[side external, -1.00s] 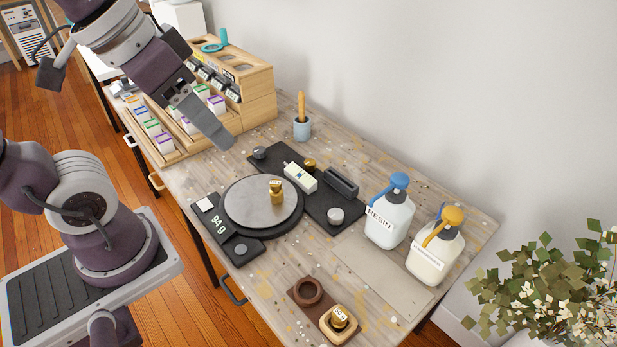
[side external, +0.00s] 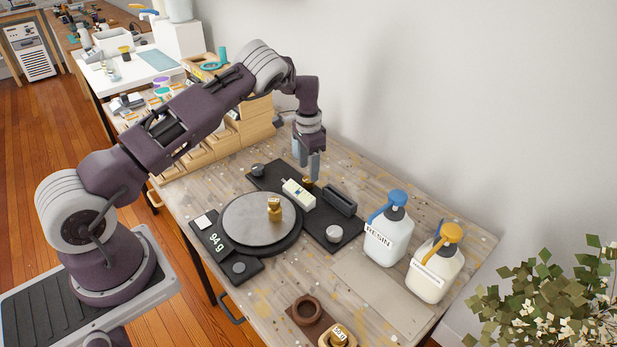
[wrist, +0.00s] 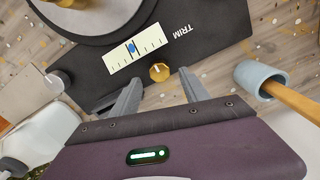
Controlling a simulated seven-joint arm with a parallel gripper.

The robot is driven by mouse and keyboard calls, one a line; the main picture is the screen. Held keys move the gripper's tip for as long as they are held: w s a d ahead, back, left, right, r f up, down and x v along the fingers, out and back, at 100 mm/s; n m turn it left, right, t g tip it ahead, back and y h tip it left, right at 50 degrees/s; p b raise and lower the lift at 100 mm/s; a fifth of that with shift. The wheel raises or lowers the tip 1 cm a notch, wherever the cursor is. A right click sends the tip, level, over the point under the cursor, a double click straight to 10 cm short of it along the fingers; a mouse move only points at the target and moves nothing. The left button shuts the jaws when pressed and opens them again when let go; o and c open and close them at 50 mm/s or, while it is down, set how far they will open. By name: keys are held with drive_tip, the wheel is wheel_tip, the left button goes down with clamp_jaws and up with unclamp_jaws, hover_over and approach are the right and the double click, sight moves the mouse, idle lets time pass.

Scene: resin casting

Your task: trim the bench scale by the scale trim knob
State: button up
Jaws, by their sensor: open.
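The bench scale has a dark base, a round grey pan (side external: 245,222) and a display (side external: 216,240) reading 94 g. A brass weight (side external: 274,210) stands on the pan. The brass scale trim knob (wrist: 159,72) sits on the dark panel (wrist: 205,28) near the word TRIM. Beside it is a pale gauge (wrist: 120,58) with a blue marker near its middle; it also shows in the side view (side external: 298,195). My gripper (wrist: 160,80) is open and empty, fingers pointing down, tips on either side of the knob in the wrist view. Contact cannot be told.
A blue cup with a wooden stick (wrist: 260,78) stands close to my gripper. A black slotted block (side external: 340,201) and a grey knob (side external: 334,233) are on the panel. Resin (side external: 385,240) and orange-topped (side external: 432,275) bottles stand to the right. Wooden racks are behind my arm.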

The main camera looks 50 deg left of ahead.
sight(308, 182)
wheel_tip(308, 182, down, 4)
drive_tip(key=shift+f, duration=0.1)
clamp_jaws()
